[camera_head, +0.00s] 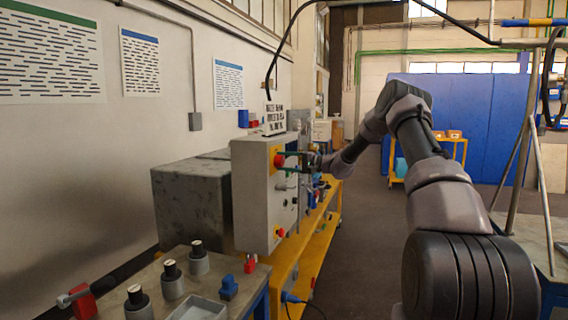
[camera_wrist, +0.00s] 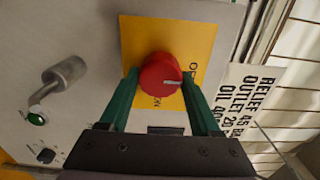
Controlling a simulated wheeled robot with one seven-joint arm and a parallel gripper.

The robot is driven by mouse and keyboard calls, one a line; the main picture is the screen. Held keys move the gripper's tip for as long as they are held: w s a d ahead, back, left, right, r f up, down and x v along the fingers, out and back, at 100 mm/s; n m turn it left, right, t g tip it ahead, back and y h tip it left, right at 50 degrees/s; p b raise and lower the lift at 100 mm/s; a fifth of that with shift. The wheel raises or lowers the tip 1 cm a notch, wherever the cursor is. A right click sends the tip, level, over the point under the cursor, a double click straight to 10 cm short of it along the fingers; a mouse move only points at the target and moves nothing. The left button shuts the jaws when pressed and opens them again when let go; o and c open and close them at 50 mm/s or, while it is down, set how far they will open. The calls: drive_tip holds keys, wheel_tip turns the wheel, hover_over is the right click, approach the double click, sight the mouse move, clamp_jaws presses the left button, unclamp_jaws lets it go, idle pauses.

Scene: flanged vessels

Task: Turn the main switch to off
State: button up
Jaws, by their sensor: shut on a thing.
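The main switch is a round red knob (camera_wrist: 161,75) on a yellow plate (camera_wrist: 141,31), and it also shows in the head view (camera_head: 278,161) on the front of the grey control box (camera_head: 249,196). A white mark on the knob points to the right in the wrist view. Lettering on the plate is partly covered; "ON" reads below the knob, and an "O" shows to its upper right. My gripper (camera_wrist: 159,78) has its green fingers on both sides of the knob and is shut on it. It reaches the box from the right in the head view (camera_head: 287,163).
A second red knob (camera_head: 279,233) sits low on the box. A white sign (camera_head: 276,119) stands on top. The bench (camera_head: 145,277) in front holds several cylindrical parts.

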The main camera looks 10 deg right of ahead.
drive_tip(key=shift+f, duration=0.1)
idle(0.4)
drive_tip(key=o, duration=1.4)
drive_tip(key=shift+d, duration=0.15)
drive_tip(key=v, duration=1)
drive_tip(key=shift+s+d, duration=0.2)
drive_tip(key=shift+s, duration=0.05)
